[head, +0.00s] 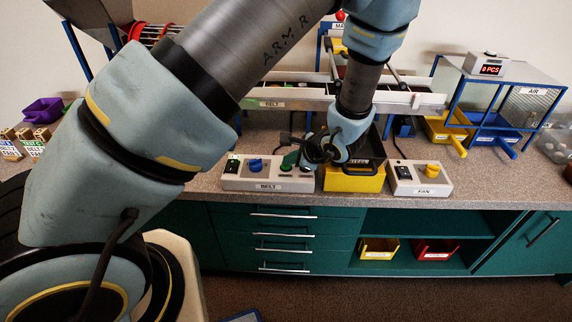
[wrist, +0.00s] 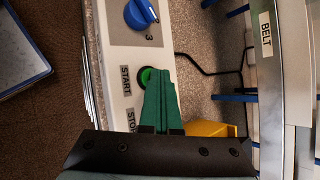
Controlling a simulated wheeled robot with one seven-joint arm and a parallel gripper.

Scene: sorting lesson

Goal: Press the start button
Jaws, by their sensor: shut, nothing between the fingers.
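The belt control box (head: 262,186) stands on the counter, with a blue knob and a green start button (head: 286,168). In the wrist view the green start button (wrist: 144,75) sits beside the START label (wrist: 125,79), partly hidden by my fingertips. My gripper (wrist: 152,72) is shut and empty, its green fingers together over the button. In the head view my gripper (head: 289,161) hangs just above the box's right half. I cannot tell whether the tips touch the button. The stop button is hidden in the wrist view; only part of its label (wrist: 131,120) shows.
The blue knob (wrist: 141,13) is on the same box. A yellow bin (head: 352,182) stands right of the box, close to my wrist. The fan box (head: 421,188) is further right. The conveyor (head: 285,103) runs behind, and a dark cable lies on the counter.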

